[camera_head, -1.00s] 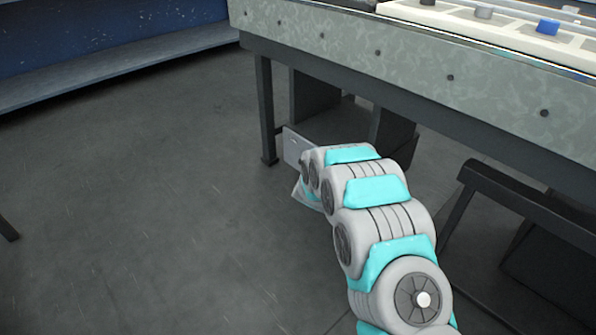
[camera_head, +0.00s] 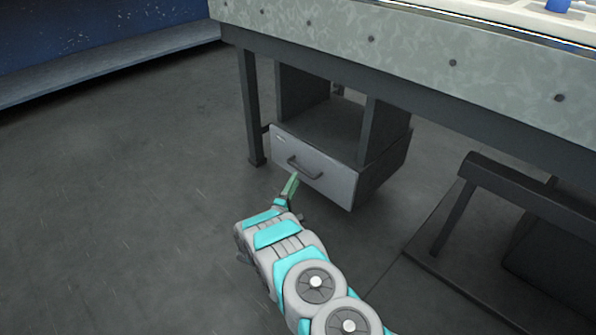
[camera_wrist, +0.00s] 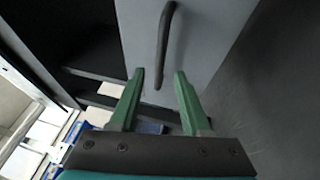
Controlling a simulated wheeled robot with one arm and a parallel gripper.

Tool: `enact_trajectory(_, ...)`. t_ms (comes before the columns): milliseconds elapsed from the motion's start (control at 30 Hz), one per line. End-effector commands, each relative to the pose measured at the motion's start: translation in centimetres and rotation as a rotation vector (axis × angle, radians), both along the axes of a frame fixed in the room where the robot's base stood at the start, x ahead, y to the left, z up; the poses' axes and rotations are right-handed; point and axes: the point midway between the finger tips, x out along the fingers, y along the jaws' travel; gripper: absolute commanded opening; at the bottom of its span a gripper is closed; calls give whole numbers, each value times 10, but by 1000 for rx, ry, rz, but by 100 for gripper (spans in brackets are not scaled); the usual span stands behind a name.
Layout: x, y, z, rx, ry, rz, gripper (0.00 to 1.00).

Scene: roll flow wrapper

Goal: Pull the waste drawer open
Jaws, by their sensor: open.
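The waste drawer has a plain grey front (camera_head: 335,182) with a dark bar handle (camera_head: 304,168), low in the cabinet under the machine. I see no clear gap behind the front. My gripper (camera_head: 293,182), with green fingers, is just in front of the handle in the head view. In the wrist view, my gripper (camera_wrist: 159,73) is open, with nothing held. The handle (camera_wrist: 165,38) runs lengthwise there, and its near end shows between the fingertips. I cannot tell how far the fingers are from it. The drawer front (camera_wrist: 195,45) fills the area beyond them.
The open cabinet compartment (camera_head: 325,125) is above the drawer. A table leg (camera_head: 251,105) stands to its left, and a dark frame (camera_head: 520,190) stands on the right. The machine's edge (camera_head: 400,45) overhangs the cabinet. The floor (camera_head: 130,200) on the left is clear.

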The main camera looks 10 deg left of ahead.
Motion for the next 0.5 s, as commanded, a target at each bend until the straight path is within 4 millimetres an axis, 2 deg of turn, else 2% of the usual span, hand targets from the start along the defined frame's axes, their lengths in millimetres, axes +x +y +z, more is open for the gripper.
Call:
enact_trajectory(300,46,-13,7,2,-1,-1,47)
enact_trajectory(500,60,-17,9,1,4,1,47)
